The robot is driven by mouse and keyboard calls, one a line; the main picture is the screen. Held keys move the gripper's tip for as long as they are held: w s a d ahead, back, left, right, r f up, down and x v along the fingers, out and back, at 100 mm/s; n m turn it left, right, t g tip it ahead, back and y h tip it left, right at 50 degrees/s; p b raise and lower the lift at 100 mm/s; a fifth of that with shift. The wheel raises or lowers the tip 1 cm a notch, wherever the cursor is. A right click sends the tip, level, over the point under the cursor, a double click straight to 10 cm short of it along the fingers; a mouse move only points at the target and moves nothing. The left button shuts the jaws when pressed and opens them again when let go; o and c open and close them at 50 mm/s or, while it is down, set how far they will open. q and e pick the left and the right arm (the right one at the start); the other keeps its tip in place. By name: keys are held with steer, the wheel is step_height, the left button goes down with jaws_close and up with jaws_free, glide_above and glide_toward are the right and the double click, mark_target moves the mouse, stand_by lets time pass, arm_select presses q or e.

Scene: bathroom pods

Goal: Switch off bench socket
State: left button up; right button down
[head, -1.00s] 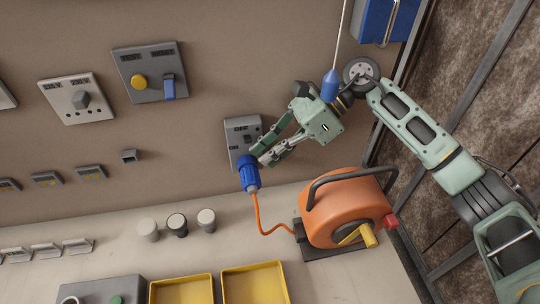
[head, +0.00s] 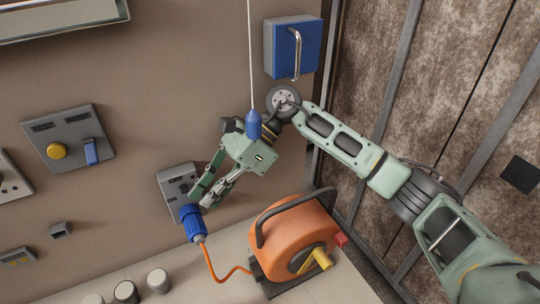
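The bench socket (head: 178,184) is a grey box on the wall above the bench, with small dark details on its face. A blue plug (head: 192,220) sits at its lower end, with an orange cable running from it. My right gripper (head: 200,199) is at the right side of the socket, just above the plug. Its two fingers lie close together and hide part of the socket. I cannot tell whether they touch it, or whether they are open or shut. My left gripper is not in view.
An orange cable reel (head: 295,238) stands on the bench below my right gripper. A blue pull-cord handle (head: 254,125) hangs in front of my gripper. A blue wall box (head: 283,48) is above. A grey switch panel (head: 68,138) is left. Several small cups stand below.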

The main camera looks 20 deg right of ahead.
steer(key=shift+w+a+r, duration=0.1)
steer(key=shift+a+r, duration=0.05)
steer(key=shift+r, duration=0.15)
